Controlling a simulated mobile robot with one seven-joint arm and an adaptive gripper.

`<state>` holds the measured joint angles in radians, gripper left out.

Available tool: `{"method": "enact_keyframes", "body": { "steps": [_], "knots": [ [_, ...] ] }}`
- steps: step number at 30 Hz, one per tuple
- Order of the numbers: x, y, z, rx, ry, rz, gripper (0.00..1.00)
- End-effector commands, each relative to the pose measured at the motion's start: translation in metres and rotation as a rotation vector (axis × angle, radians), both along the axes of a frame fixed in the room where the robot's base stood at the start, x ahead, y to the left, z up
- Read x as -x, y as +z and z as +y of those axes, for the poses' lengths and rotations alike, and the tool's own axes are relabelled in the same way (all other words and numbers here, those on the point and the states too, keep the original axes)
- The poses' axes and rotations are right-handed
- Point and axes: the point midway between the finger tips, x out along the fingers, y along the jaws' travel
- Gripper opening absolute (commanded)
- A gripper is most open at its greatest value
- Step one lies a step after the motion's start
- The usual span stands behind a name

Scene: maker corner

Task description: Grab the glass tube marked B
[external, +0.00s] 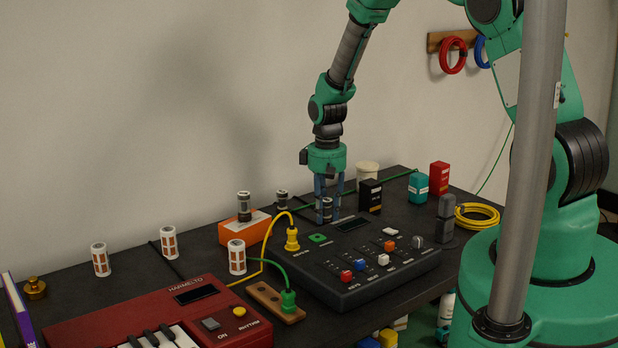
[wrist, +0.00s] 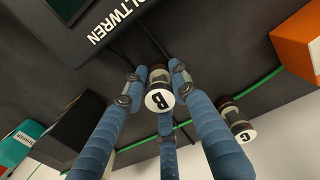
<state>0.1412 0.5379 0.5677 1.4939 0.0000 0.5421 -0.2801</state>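The glass tube marked B (wrist: 159,99) stands upright with dark end bands and a white lettered top. It also shows in the external view (external: 327,208), behind the dark control box. My gripper (wrist: 156,72) is lowered around it, its blue fingers on several sides of the tube. Narrow gaps seem to show between fingers and tube, so the fingers look open; contact at the tips is hard to see. In the external view my gripper (external: 329,205) points straight down. A similar tube marked C (wrist: 240,127) stands to the right in the wrist view.
The control box (external: 365,262) is close in front of the tube. A black box (external: 370,195) and teal box (external: 418,186) stand to the right. An orange box (external: 240,228) is left, with another tube (external: 244,206). A green cable (wrist: 192,117) runs behind.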

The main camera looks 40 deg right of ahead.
Motion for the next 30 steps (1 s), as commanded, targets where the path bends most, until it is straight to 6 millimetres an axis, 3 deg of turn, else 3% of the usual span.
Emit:
{"method": "enact_keyframes", "body": {
  "steps": [14, 30],
  "knots": [
    [-0.001, 0.008, 0.0, 0.0, 0.0, -0.001, 0.0],
    [-0.001, 0.083, 0.0, 0.001, 0.0, -0.003, 0.0]
  ]
}}
